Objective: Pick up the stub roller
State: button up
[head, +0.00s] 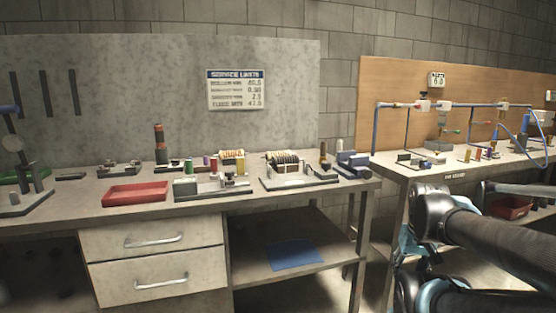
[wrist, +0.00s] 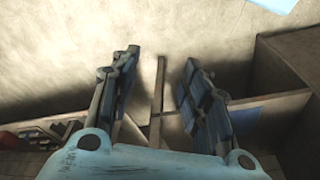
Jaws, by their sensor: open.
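I cannot tell for sure which part is the stub roller. Small cylindrical parts stand on the left bench (head: 75,212) in the head view: a dark and orange upright cylinder (head: 160,144), a yellow and red ribbed roller (head: 232,157), a dark ribbed roller (head: 284,158) in a grey fixture, and a small dark upright cylinder (head: 323,151). My gripper (wrist: 160,60) shows in the wrist view with its two fingers apart and nothing between them. The gripper is out of the head view, where only my arm shows at the lower right.
A red tray (head: 136,193) and a grey fixture (head: 213,187) sit near the bench's front edge. A lower shelf holds a blue sheet (head: 294,254). A second bench (head: 394,173) with blue tubing (head: 470,104) stands right, past a gap.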

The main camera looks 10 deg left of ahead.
aim_at(269, 155)
jog(key=z, duration=1.85)
jog(key=k, duration=1.2)
jog(key=u, duration=1.7)
jog(key=i, duration=1)
jog(key=z, duration=0.05)
